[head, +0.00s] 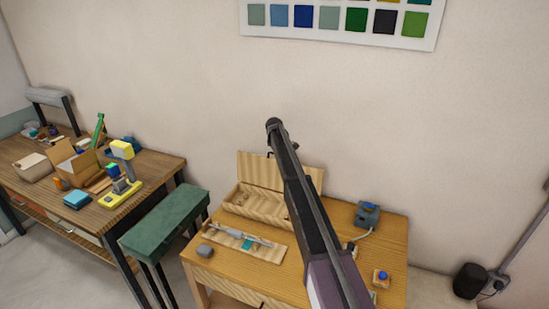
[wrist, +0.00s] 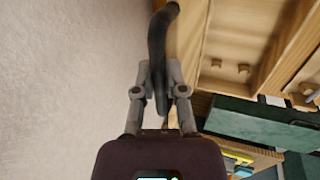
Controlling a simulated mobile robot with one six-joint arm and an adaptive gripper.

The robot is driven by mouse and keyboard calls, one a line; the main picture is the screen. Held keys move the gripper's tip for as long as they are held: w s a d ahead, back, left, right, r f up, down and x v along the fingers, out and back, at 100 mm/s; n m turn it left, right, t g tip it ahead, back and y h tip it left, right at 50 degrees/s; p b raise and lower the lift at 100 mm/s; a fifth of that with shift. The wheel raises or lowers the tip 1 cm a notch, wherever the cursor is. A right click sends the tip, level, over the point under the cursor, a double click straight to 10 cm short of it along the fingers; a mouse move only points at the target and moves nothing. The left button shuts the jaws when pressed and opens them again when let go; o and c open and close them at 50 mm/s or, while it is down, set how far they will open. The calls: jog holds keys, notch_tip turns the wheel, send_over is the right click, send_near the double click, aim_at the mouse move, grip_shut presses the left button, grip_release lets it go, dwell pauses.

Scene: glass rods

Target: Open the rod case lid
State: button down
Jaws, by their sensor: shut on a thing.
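The rod case (head: 242,206) is a pale wooden box at the back of the small wooden table. Its lid (head: 250,170) stands raised at the rear, roughly upright, so the inside shows. My arm crosses in front and hides the right part of the case and lid. In the wrist view, my gripper (wrist: 160,82) is shut on a dark curved handle (wrist: 158,40) beside a wooden edge. The case's inside (wrist: 235,40) shows there to the right, with small wooden pegs. The fingertips are hard to make out in the head view.
A wooden tray (head: 267,255) with a pale rod lies in front of the case, near a grey block (head: 204,251). A blue-grey device (head: 367,215) stands at right. A green bench (head: 165,222) and a cluttered workbench (head: 160,165) are left. The wall is close behind.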

jog(key=shift+w+d, duration=0.2)
jog(key=shift+d, duration=0.1)
jog(key=c, duration=0.7)
grip_release()
jog(key=shift+s, duration=0.1)
jog(key=shift+a, duration=0.15)
jog(key=shift+r, duration=0.1)
